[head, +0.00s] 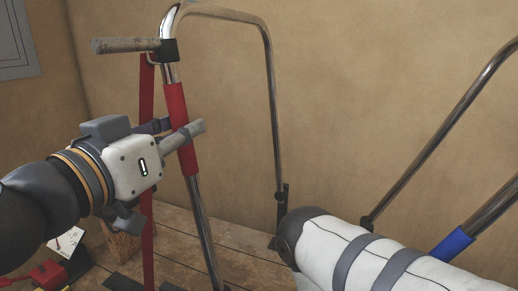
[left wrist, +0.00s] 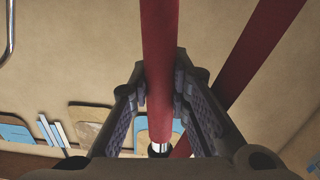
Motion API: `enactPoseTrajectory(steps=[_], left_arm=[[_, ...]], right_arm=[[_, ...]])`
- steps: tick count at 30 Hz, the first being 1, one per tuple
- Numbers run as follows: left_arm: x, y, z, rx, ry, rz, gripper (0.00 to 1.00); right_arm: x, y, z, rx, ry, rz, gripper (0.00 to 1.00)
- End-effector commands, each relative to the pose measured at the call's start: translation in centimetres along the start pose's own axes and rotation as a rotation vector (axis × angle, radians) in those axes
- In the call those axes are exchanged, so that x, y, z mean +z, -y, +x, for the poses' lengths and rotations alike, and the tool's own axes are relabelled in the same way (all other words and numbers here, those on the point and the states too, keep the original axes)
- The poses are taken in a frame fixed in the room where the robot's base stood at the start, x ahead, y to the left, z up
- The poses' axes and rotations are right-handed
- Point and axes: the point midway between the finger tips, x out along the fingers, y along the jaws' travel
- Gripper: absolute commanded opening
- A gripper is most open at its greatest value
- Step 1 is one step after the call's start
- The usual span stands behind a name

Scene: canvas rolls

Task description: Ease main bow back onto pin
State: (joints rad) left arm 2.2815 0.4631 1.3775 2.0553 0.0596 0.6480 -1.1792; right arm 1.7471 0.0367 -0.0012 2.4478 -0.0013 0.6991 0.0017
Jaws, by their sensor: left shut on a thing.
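The main bow (head: 273,95) is a bent chrome tube with a red sleeve (head: 177,112) on its near leg. My left gripper (head: 178,134) is shut on this red sleeve. In the left wrist view the sleeve (left wrist: 160,70) runs between both pads, with bare chrome below it. The bow's far leg comes down to a dark bracket (head: 282,195) beside the white roll. I cannot make out the pin, or whether the leg is seated on it. The near leg's foot is out of the frame.
A white roll (head: 345,236) with grey straps lies at lower right. Another chrome bow with a blue sleeve (head: 453,245) stands behind it. A red strap (head: 147,175) hangs beside the near leg. A dark clamp (head: 168,50) with a grey bar sits above. Wooden boards (head: 240,238) lie below.

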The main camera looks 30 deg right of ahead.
Motion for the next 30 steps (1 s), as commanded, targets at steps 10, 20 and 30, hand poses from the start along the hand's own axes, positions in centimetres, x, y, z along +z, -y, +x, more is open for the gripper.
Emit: enactPoseTrajectory(steps=[10, 20, 30], left_arm=[[0.4, 2.0, 0.0, -0.003, 0.003, -0.055, 0.00], [0.5, 5.0, 0.0, 0.001, 0.003, -0.148, 0.00], [0.4, 4.9, 0.0, 0.002, 0.002, -0.147, 0.41]], right_arm=[[0.2, 0.0, 0.5, 0.001, 0.013, 0.000, 0.40], [0.5, 0.0, 1.2, 0.001, 0.028, 0.000, 0.40], [0.5, 0.0, 1.1, 0.001, 0.027, 0.000, 0.40]])
